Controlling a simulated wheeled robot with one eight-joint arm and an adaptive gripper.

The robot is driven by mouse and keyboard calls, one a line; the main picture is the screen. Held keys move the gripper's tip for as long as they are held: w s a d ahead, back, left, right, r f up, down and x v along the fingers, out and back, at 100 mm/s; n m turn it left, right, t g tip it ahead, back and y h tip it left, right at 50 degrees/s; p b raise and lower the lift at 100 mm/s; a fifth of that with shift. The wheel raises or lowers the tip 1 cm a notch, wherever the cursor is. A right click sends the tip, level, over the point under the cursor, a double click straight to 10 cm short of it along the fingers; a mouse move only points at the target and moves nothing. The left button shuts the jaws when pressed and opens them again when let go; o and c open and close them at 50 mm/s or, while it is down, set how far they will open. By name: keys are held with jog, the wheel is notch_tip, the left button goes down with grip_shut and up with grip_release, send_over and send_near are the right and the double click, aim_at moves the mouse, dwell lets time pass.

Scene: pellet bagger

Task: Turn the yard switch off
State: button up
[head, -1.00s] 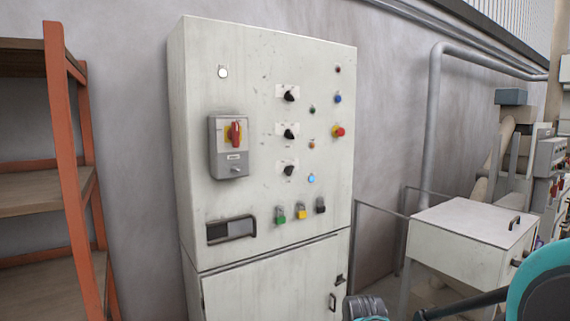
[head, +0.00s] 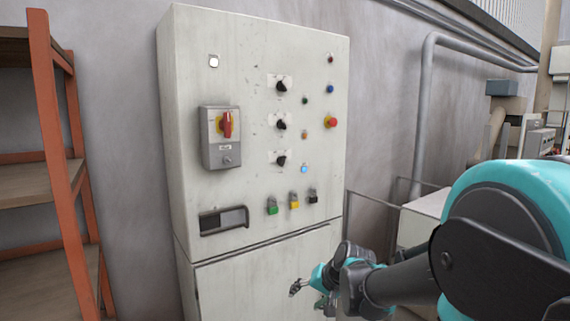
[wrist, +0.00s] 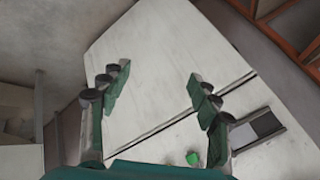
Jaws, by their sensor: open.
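The pale control cabinet (head: 255,150) carries several switches; their labels are too small to read, so I cannot tell which is the yard switch. A red rotary handle on a yellow plate (head: 226,124) sits in a grey box at left and points roughly upright. Three black selector knobs are in a column: top (head: 282,86), middle (head: 281,124) and bottom (head: 281,160). My gripper (head: 308,290) is low in front of the cabinet's lower door, below the switches, touching none of them visibly. In the wrist view its two fingers (wrist: 157,85) are spread with nothing between them.
A red button (head: 331,121) is at right. An orange shelf rack (head: 58,150) stands left; a white box (head: 425,215) stands right.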

jog(key=w+a+r+m+t+y, duration=0.1)
jog(key=w+r+m+t+y, duration=0.4)
jog(key=w+r, duration=0.95)
jog(key=m+t, duration=0.5)
jog(key=m, duration=0.4)
send_near(284, 162)
jog(key=x, duration=0.9)
jog(key=shift+w+r, duration=0.15)
jog(key=c, duration=1.2)
